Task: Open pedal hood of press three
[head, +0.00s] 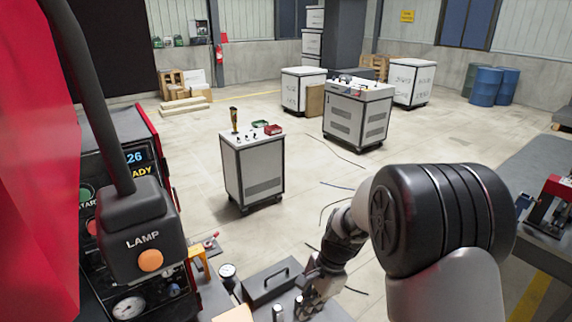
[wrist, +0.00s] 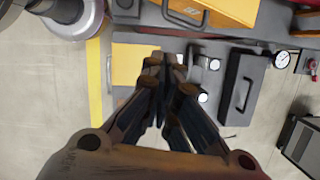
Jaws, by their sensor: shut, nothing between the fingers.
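My gripper (wrist: 165,62) is shut and empty in the wrist view, its fingertips over a grey surface. A yellow-orange box with a dark bar handle (wrist: 228,8) is partly cut off at the top edge, beyond the fingertips; I cannot tell for sure whether it is the pedal hood. A dark grey box with a handle (wrist: 238,90) lies right of the fingers, apart from them. In the head view the grey handled box (head: 270,284) is at the bottom, left of my gripper (head: 308,296). No press number is readable.
A red machine with a control panel (head: 135,170) and a lamp box (head: 148,240) fill the left side. A gauge (wrist: 281,57) is at the right in the wrist view. White wheeled cabinets (head: 253,165) stand beyond on open floor. A bench (head: 540,165) is at the right.

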